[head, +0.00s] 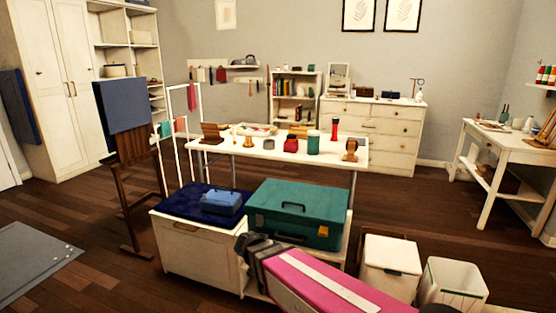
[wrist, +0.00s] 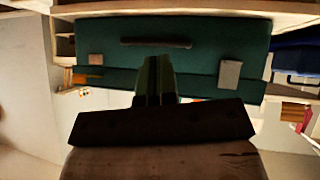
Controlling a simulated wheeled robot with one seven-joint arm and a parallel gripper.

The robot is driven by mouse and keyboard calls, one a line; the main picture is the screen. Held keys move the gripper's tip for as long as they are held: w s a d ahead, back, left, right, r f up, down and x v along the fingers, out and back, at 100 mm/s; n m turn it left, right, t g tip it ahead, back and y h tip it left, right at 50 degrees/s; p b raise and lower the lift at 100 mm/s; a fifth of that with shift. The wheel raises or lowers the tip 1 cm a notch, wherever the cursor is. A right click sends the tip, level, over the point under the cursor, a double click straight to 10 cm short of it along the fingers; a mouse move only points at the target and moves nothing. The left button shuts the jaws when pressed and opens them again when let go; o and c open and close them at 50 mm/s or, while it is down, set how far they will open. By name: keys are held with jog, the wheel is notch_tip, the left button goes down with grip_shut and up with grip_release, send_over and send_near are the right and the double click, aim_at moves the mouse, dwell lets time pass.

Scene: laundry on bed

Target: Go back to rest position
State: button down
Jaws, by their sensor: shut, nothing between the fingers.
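My gripper (wrist: 155,60) shows in the wrist view with its fingers together and nothing between them. It points at the front of a teal suitcase (wrist: 210,45), which appears upside down there with its dark handle. A gap between fingertips and suitcase is hard to judge. In the head view the suitcase (head: 297,207) lies closed on a low white bench (head: 200,247). My arm reaches in from the lower right, and its end is in front of the bench, near the suitcase's lower left corner. The fingertips cannot be made out in that view.
A small blue case (head: 222,202) sits on a dark blue cushion (head: 183,200) left of the suitcase. Two white bins (head: 390,258) stand at the right. A white table (head: 265,153) with several small items is behind.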

jog(key=s+d+n+g+y, duration=0.1)
jog(key=s+d+g, duration=0.3)
jog(key=d, duration=0.8)
jog(key=s+d+f+n+g+y, duration=0.1)
jog(key=s+d+g+y, duration=0.3)
jog(key=d, duration=0.7)
jog(key=shift+s+d+f+n+g+y, duration=0.15)
jog(key=shift+s+d+n+g+y, duration=0.2)
jog(key=shift+s+n, duration=0.4)
jog(key=shift+w, duration=0.1)
